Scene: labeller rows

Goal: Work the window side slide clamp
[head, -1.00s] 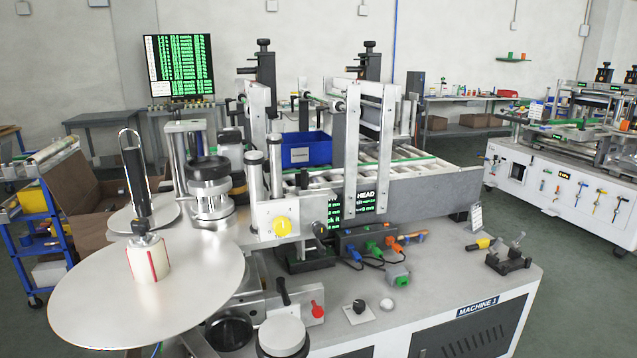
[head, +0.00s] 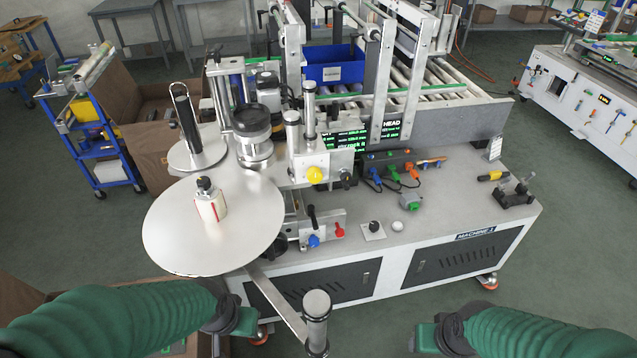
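No part in the head view carries a readable label naming it the window side slide clamp, so I cannot tell which it is. A grey block (head: 328,222) on the machine's near side bears a black lever (head: 312,217), a blue knob (head: 314,241) and a red knob (head: 339,230). Above it a plate carries a yellow knob (head: 315,175) and a dark knob (head: 346,180). My green-sleeved left and right arms enter at the bottom corners, well short of these parts. Neither arm's fingers show.
A large silver disc (head: 165,235) overhangs the machine's left end. A metal arm with an upright roller (head: 317,306) juts out at the front. A black fixture (head: 514,192) sits on the right of the machine top (head: 450,215). A blue cart (head: 101,150) stands left.

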